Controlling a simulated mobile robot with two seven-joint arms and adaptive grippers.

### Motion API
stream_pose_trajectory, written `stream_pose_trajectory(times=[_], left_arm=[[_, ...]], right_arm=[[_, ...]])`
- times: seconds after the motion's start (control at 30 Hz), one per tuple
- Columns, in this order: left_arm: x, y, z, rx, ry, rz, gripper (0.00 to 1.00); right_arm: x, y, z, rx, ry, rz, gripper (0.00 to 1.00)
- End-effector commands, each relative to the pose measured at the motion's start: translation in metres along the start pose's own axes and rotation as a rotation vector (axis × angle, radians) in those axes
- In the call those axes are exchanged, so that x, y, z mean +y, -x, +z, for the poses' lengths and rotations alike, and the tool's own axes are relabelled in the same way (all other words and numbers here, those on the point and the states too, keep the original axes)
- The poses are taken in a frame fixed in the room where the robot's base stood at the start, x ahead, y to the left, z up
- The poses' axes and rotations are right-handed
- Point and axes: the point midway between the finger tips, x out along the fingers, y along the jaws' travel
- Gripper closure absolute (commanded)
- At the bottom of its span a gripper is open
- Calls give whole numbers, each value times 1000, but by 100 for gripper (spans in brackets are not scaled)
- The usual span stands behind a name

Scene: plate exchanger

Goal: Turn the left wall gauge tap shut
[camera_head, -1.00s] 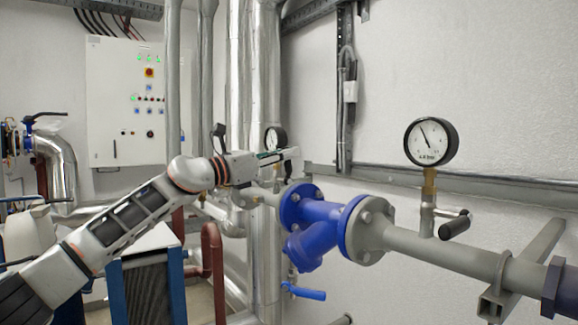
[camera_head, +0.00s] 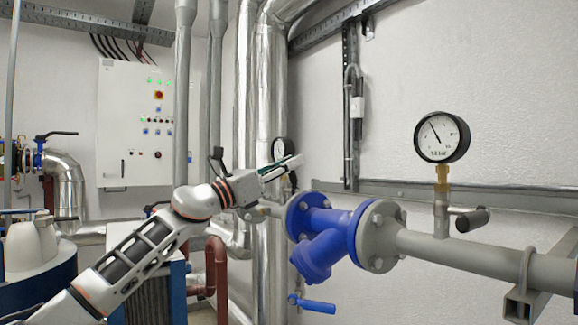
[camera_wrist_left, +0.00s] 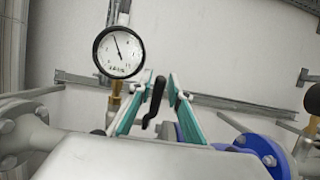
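The left wall gauge (camera_head: 282,149) is a round white dial with a black rim, partly hidden behind my left gripper in the head view. It shows whole in the left wrist view (camera_wrist_left: 119,52), above a brass fitting. Its tap has a black lever handle (camera_wrist_left: 154,101), which stands nearly upright in the wrist view. My left gripper (camera_head: 294,164) is in front of this gauge's stem. In the wrist view its two teal-padded fingers (camera_wrist_left: 155,103) are open, with the handle seen between them; I cannot tell whether either touches it. My right gripper is out of view.
A second gauge (camera_head: 442,137) with a black-handled tap (camera_head: 471,220) stands on the grey pipe to the right. A blue flanged strainer (camera_head: 325,240) is just right of my left gripper. A blue-handled valve (camera_head: 312,304) hangs below. A silver vertical pipe (camera_head: 258,90) rises behind the gripper.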

Motion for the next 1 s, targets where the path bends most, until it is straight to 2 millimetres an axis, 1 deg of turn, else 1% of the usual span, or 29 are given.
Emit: stream_pose_trajectory(times=[0.13, 0.23, 0.37, 0.53, 0.8, 0.9, 1.0], left_arm=[[0, 0, -1, 1, 1, 0, 82], [1, 1, -1, 2, 0, 1, 82], [2, 9, -1, 2, 0, 1, 82], [1, 32, -2, 3, -2, 1, 82], [1, 84, -2, 3, -1, 1, 82], [1, 100, -1, 2, -1, 1, 82], [1, 111, -2, 2, 0, 1, 82]], right_arm=[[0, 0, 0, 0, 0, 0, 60], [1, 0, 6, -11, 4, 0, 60], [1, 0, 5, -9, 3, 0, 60], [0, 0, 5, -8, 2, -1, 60], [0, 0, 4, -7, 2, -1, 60], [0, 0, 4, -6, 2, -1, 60], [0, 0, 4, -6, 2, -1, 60]])
